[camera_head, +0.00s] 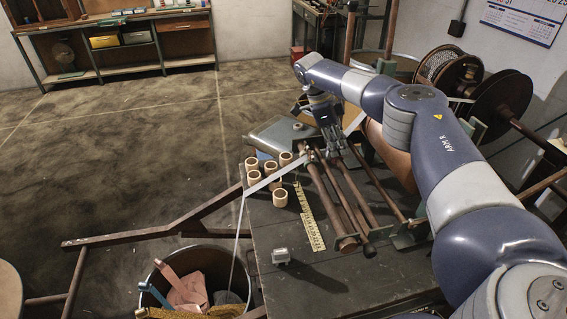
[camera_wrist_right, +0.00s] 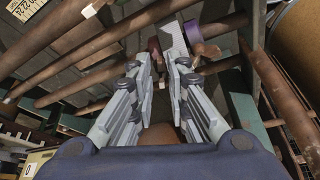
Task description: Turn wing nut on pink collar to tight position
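My right gripper (camera_head: 328,150) points down over the far end of the brown rods on the workbench. Its two fingers stand apart in the right wrist view (camera_wrist_right: 162,66), with nothing clearly held between them. Just past the fingertips, a purple-pink collar (camera_wrist_right: 194,38) sits around a rod, to the right of a white tape strip (camera_wrist_right: 173,38). A small dark red part (camera_wrist_right: 154,48) shows left of the strip; I cannot tell if it is the wing nut. In the head view the gripper hides the collar. My left gripper is not in view.
Several cardboard rings (camera_head: 280,197) and a yellow ruler (camera_head: 310,217) lie left of the brown rods (camera_head: 330,205). White tape (camera_head: 262,185) runs from the rods down to a bin (camera_head: 150,277). Large reels (camera_head: 500,95) stand behind my right arm.

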